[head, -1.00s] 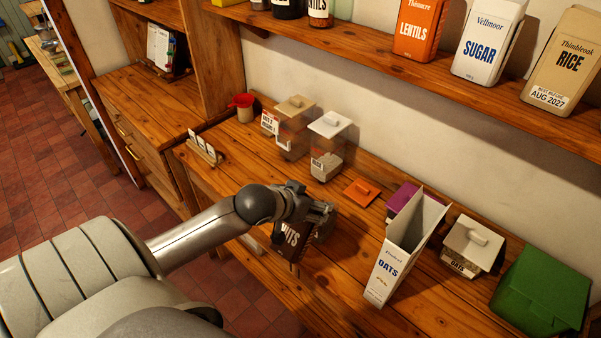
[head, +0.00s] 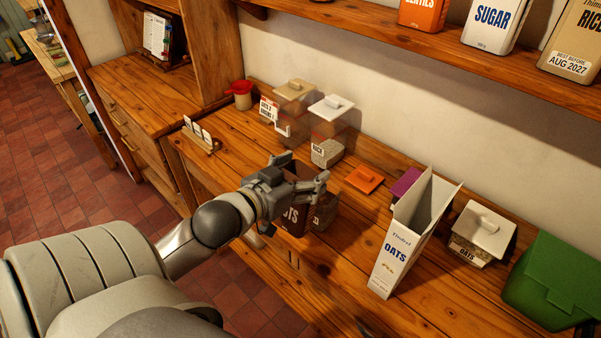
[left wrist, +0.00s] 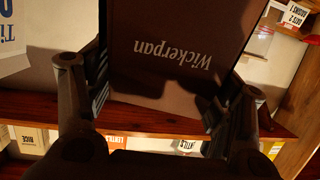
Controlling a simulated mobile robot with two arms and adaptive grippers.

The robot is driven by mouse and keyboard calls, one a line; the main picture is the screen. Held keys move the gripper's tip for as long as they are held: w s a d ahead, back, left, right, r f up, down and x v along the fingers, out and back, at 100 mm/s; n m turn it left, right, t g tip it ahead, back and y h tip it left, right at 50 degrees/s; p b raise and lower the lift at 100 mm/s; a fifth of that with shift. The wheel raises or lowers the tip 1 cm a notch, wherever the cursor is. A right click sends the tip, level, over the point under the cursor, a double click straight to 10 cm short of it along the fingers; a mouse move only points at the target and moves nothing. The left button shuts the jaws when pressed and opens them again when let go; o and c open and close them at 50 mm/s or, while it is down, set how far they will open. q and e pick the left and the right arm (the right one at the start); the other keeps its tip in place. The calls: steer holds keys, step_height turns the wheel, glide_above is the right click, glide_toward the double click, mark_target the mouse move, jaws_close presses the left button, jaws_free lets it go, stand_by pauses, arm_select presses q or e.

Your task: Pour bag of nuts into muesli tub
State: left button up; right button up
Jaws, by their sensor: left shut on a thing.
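My left gripper (head: 304,174) is shut on a dark brown nuts bag (head: 291,222), whose white lettering is partly hidden by the gripper. In the left wrist view the bag (left wrist: 180,60) sits between the fingers, with "Wickerpan" reading upside down. A small clear tub (head: 325,214) with brownish contents shows just right of the bag, mostly hidden by the bag and fingers; it may be the muesli tub, but I cannot read a label. Whether the bag touches it, I cannot tell. A loose orange lid (head: 364,179) lies on the counter behind it.
An open, tall oats carton (head: 394,258) stands to the right, with a white-lidded oats tub (head: 481,236) and green box (head: 548,280) beyond. Clear tubs with beige (head: 296,90) and white lids (head: 331,107) stand behind. The front counter is partly clear.

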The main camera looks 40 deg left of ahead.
mark_target(289, 177)
arm_select(q)
steer(key=shift+s, duration=0.25)
steer(key=s+r+t, duration=0.2)
steer(key=s, duration=0.1)
steer(key=shift+s+r+p, duration=0.1)
steer(key=shift+s+p, duration=0.15)
steer(key=shift+p, duration=0.05)
steer(key=shift+s+d+r+t, duration=0.1)
steer(key=shift+s+r+t, duration=0.3)
steer(key=shift+s+t, duration=0.15)
